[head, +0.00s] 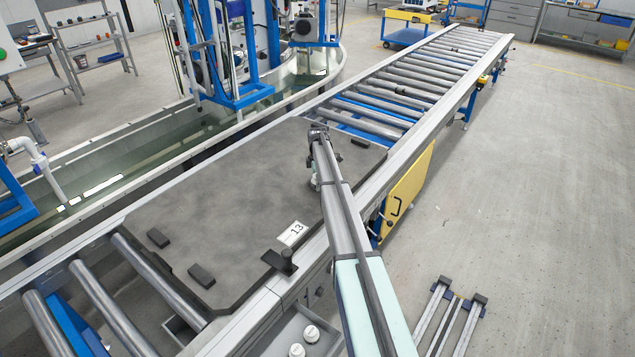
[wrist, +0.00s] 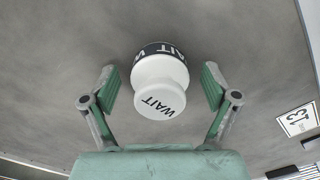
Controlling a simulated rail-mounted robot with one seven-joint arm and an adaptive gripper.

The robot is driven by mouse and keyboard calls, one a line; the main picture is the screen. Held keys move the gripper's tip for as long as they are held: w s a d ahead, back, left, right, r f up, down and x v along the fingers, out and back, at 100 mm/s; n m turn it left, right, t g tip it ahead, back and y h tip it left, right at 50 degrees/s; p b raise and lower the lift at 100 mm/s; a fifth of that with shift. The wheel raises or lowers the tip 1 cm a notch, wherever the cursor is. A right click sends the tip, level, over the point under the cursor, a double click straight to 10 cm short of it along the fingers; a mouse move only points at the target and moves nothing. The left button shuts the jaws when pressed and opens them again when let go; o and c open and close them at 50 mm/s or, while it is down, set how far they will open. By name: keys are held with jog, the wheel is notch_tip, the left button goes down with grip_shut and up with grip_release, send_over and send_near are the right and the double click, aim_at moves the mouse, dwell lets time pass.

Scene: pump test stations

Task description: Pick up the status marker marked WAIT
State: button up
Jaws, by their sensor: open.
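The status marker marked WAIT (wrist: 161,88) is a white knob with a dark lettered band, seen in the wrist view over a grey plate. WAIT is readable on its top. My gripper (wrist: 159,72) is open, with one green-and-grey finger on each side of the marker. Gaps show between both fingers and the marker, and neither touches it. In the head view my arm hides most of the gripper, and I cannot make out the marker there.
The dark plate (head: 225,200) lies on a roller conveyor (head: 425,80), with black blocks and a card marked 13 (head: 293,234). White knobs (head: 311,333) sit in a tray at the near edge. A water tank (head: 110,170) is at left. The plate's middle is clear.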

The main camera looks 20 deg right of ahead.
jog(key=c, duration=1.3)
jog(key=shift+r, duration=0.1)
